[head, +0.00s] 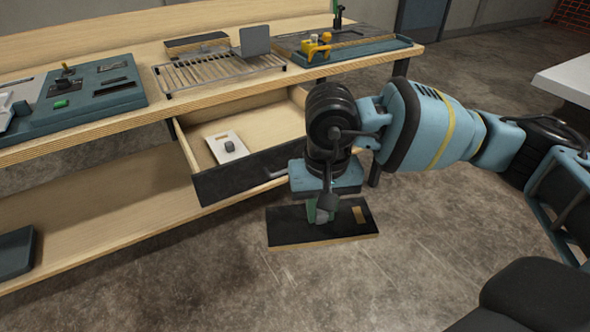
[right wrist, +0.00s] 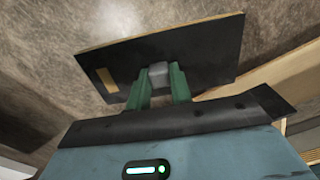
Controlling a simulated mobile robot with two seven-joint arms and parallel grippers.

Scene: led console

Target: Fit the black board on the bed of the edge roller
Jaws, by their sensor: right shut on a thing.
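The black board (head: 290,226) is a flat dark rectangle with pale wooden edges and a small tan patch. It hangs over the floor in front of the open drawer, roughly level. My right gripper (head: 322,211) is above it, shut on its grey knob; the green fingers (right wrist: 158,88) hold the knob (right wrist: 158,71) in the right wrist view, where the board (right wrist: 215,48) also shows. A teal machine with yellow parts and a long yellow bar (head: 362,42), apparently the edge roller, stands at the bench's right end, apart from the board. My left gripper is out of view.
A wire rack (head: 205,75) holding an upright grey plate (head: 254,41) stands mid-bench. A dark board (head: 196,40) lies behind it. A teal station (head: 95,95) is at left. The open drawer (head: 240,178) holds a white knobbed plate (head: 227,147). The floor is clear around the board.

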